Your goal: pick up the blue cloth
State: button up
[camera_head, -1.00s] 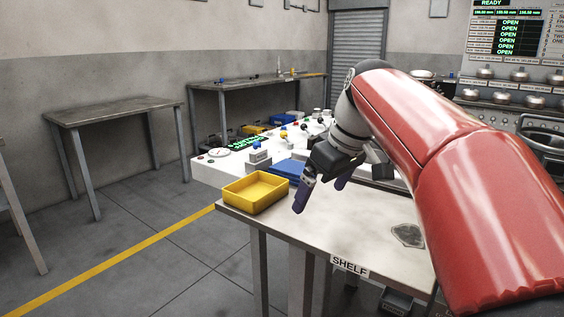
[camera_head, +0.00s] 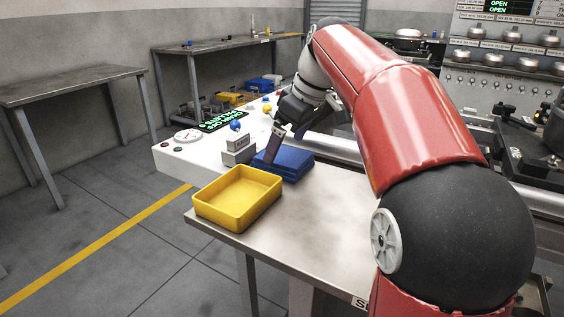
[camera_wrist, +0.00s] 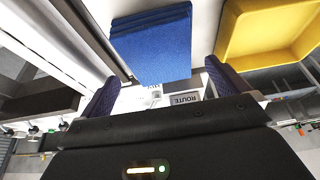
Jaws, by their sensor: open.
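The blue cloth (camera_head: 290,164) lies folded in a flat stack on the light table, to the right of the yellow tray in the head view. In the wrist view the blue cloth (camera_wrist: 153,42) shows at the top middle, beyond the gap between my fingers. My gripper (camera_head: 287,147) is at the far edge of the cloth in the head view, fingers pointing down. In the wrist view my gripper (camera_wrist: 163,88) has its two dark purple fingers wide apart with nothing between them. Whether a finger touches the cloth I cannot tell.
A yellow tray (camera_head: 238,198) stands beside the cloth at the table's left edge. A white console (camera_head: 175,155) with a lit green panel adjoins. The table front (camera_head: 290,225) is clear.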

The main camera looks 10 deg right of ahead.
aim_at(282, 155)
jog(key=shift+x, duration=1.75)
jog(key=shift+s+f, duration=0.2)
jog(key=c, duration=0.9)
